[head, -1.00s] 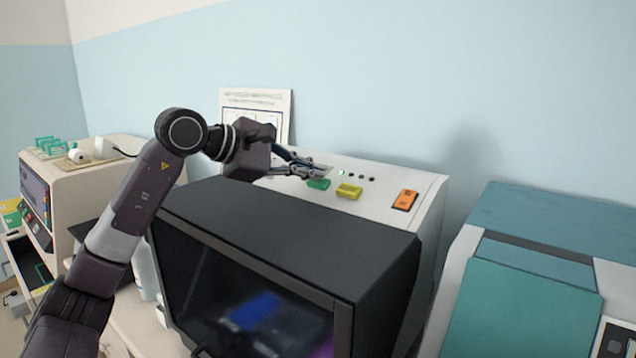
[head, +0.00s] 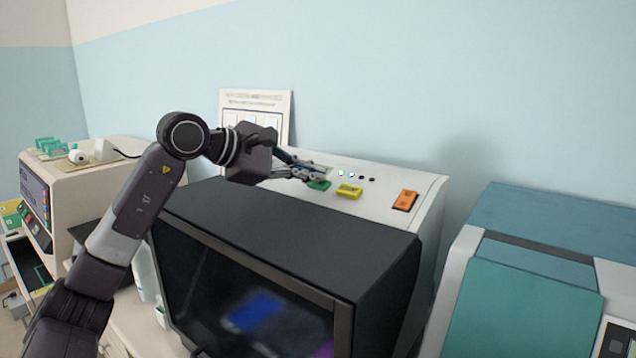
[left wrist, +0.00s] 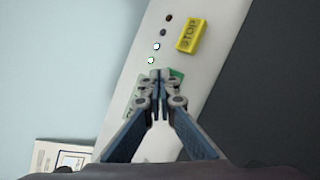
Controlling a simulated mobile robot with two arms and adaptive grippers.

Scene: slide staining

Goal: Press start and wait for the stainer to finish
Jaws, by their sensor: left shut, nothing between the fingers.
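The stainer (head: 285,238) is a white machine with a dark front hood and a window. On its top panel are a green button (head: 319,185), a yellow button (head: 348,191) that reads STOP in the left wrist view (left wrist: 190,36), and an orange switch (head: 405,200). A blurred blue shape (head: 256,312) shows behind the window.
A printed sheet (head: 257,112) stands against the wall behind the stainer. A beige machine (head: 85,190) with green racks on top is at the left. A teal machine (head: 530,275) stands at the right.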

